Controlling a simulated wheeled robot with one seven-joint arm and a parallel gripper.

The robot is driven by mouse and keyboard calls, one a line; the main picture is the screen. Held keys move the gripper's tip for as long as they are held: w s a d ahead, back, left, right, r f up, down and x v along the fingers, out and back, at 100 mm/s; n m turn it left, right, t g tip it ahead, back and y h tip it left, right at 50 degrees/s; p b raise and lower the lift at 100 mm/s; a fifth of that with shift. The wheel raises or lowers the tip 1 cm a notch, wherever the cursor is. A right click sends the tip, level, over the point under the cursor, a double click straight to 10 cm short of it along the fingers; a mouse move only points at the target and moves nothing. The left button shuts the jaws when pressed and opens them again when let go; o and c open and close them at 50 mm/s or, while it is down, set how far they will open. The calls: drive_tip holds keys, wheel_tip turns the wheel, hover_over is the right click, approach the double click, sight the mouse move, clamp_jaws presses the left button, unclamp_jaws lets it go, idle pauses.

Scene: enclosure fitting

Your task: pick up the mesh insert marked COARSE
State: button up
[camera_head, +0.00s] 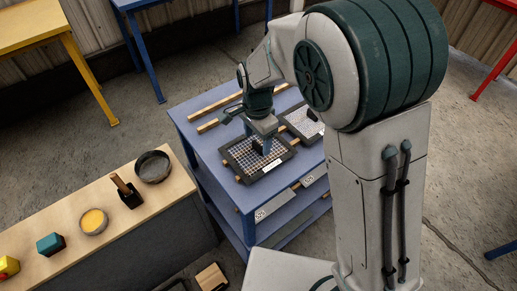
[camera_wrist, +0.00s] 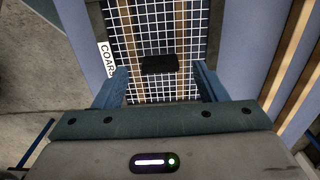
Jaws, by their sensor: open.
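The mesh insert marked COARSE (camera_wrist: 150,28) is a dark-framed panel with a wide white grid and a black block handle (camera_wrist: 160,63). Its white label (camera_wrist: 106,60) reads "COAR", the rest hidden by my left finger. In the head view the insert (camera_head: 240,160) lies on the blue bench. My gripper (camera_wrist: 161,72) is open above it, with blue fingers on either side of the handle and gaps between. In the head view my gripper (camera_head: 267,144) points down over the insert.
A second mesh insert (camera_head: 297,120) lies just behind and to the right on the blue bench (camera_head: 196,146). Wooden strips (camera_head: 214,100) lie along the bench's back. A wooden counter (camera_head: 70,212) with bowls and small blocks stands at the left.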

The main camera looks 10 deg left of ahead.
drive_tip(key=shift+f, duration=1.15)
drive_tip(key=c, duration=1.2)
drive_tip(key=shift+o, duration=0.2)
